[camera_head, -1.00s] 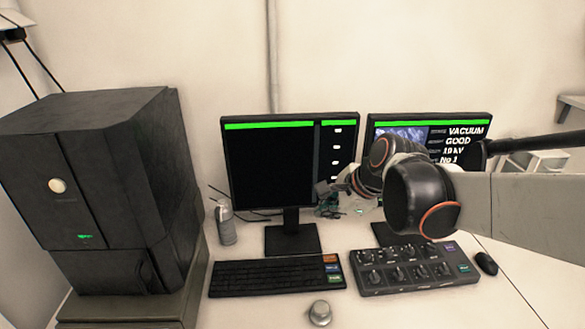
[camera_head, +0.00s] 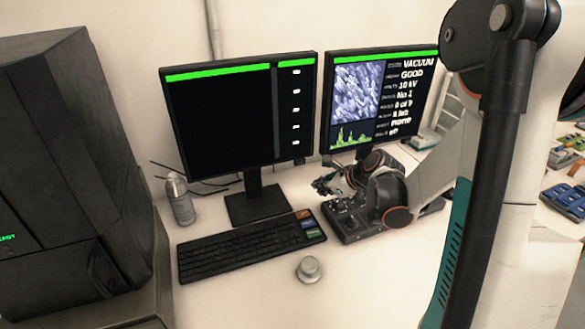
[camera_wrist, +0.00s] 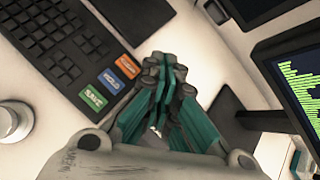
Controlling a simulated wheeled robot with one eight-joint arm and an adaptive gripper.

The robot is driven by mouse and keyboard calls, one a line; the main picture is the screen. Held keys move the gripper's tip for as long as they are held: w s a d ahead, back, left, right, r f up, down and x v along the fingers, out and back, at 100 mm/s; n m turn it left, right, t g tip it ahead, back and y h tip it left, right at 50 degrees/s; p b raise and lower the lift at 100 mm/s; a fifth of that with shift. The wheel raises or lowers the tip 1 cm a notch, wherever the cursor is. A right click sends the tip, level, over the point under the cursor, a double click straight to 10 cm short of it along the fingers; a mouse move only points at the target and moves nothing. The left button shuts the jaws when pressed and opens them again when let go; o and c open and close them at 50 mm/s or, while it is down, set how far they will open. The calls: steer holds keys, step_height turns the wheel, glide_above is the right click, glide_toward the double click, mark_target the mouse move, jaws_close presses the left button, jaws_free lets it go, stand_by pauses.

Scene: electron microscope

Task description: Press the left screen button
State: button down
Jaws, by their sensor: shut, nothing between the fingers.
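The left screen (camera_head: 220,115) is a black monitor with a green bar on top and a column of small white marks down its right side. The right screen (camera_head: 355,90) shows a grey picture and text; part of it is in the wrist view (camera_wrist: 300,85). My gripper (camera_head: 325,184) is shut and empty, low between the two screens, right of the left screen's stand (camera_head: 255,195). In the wrist view my teal-sided fingers (camera_wrist: 168,72) are together, beside the keyboard's orange, blue and green keys. I cannot tell whether they touch anything.
The keyboard (camera_head: 245,250) lies before the left screen. A knob panel (camera_head: 345,222) is partly hidden behind my arm. A grey round knob (camera_head: 310,269) and a spray can (camera_head: 180,200) stand on the desk. A large black cabinet (camera_head: 75,150) fills the left.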

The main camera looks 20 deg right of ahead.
mark_target(301, 163)
steer(key=shift+f, duration=0.35)
steer(key=shift+w, duration=0.1)
steer(key=w, duration=0.8)
steer(key=shift+w, duration=0.3)
steer(key=shift+w, duration=0.15)
stand_by(1.2)
steer(key=shift+w, duration=0.25)
steer(key=shift+w, duration=0.4)
stand_by(0.7)
steer(key=shift+s, duration=0.85)
